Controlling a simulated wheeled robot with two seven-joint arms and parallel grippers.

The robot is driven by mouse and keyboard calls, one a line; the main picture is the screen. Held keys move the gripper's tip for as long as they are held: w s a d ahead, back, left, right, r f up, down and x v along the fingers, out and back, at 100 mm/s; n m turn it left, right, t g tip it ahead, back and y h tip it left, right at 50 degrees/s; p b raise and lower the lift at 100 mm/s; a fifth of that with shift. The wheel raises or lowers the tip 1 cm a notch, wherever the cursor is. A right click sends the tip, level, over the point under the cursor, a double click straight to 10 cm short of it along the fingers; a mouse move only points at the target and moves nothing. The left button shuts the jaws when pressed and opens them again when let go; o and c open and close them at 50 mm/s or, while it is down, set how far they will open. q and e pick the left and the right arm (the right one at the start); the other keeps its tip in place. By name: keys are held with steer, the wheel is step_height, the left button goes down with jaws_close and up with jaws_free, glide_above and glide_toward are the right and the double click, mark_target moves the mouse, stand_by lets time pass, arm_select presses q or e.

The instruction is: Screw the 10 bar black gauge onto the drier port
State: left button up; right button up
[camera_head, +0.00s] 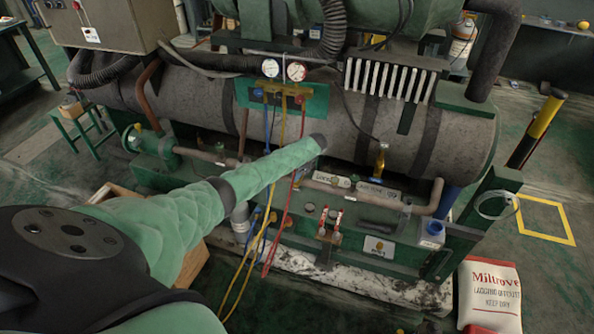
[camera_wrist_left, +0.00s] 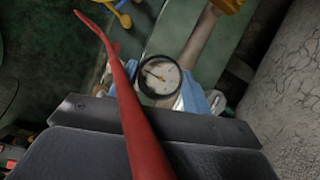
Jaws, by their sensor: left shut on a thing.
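In the left wrist view, a round gauge (camera_wrist_left: 160,76) with a white face and a black rim sits between the blue fingertips of my left gripper (camera_wrist_left: 164,86), which is shut on it. Its printed range is too small to read. In the head view my left arm reaches over the front of the machine, and its far end hides the gripper and gauge. A brass fitting (camera_head: 381,160) stands upright right of the arm's end; I cannot tell whether it is the drier port. A brass part (camera_wrist_left: 228,5) also shows at the wrist view's top edge. My right gripper is not in view.
A red hose (camera_wrist_left: 128,95) crosses close in front of the wrist camera. A manifold with two gauges (camera_head: 283,70) hangs above, with blue, yellow and red hoses (camera_head: 280,225) running down. The large grey tank (camera_head: 350,115) lies behind. A white sack (camera_head: 490,293) stands at lower right.

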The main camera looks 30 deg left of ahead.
arm_select(q)
steer(key=shift+s+f+m+t+p, duration=0.15)
steer(key=shift+m+t+p, duration=0.15)
steer(key=shift+m, duration=0.6)
steer(key=shift+m+t+p, duration=0.4)
steer(key=shift+m+p, duration=0.2)
steer(key=shift+m, duration=0.3)
steer(key=o, duration=1)
steer(key=shift+r+p, duration=2)
steer(key=shift+r, duration=0.4)
